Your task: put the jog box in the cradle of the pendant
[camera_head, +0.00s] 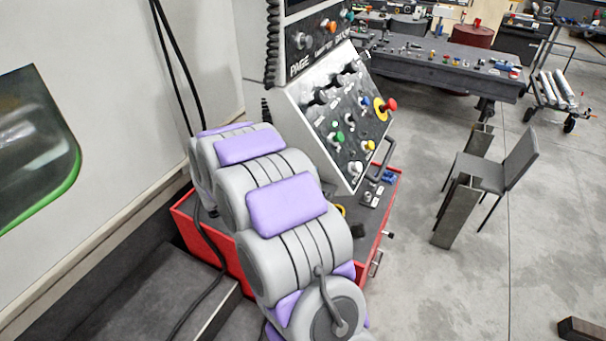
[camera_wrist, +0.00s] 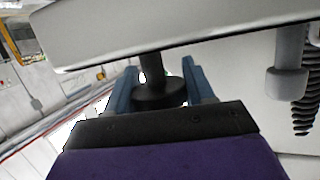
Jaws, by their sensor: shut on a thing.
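My gripper is hidden behind my arm there. In the wrist view my gripper (camera_wrist: 160,85) has its blue fingers on either side of a dark round piece (camera_wrist: 158,95) with a short stem, and is shut on it. The stem meets a pale slab (camera_wrist: 170,28) across the top. I cannot tell whether the round piece or slab belongs to the jog box. I cannot make out the cradle.
A coiled cable (camera_wrist: 306,112) and grey cylindrical fitting (camera_wrist: 288,72) are right of my gripper. A red cabinet (camera_head: 225,250) stands below the pendant. A workbench (camera_head: 450,62) and a chair (camera_head: 490,165) stand at right. Grey floor (camera_head: 460,285) is open at the lower right.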

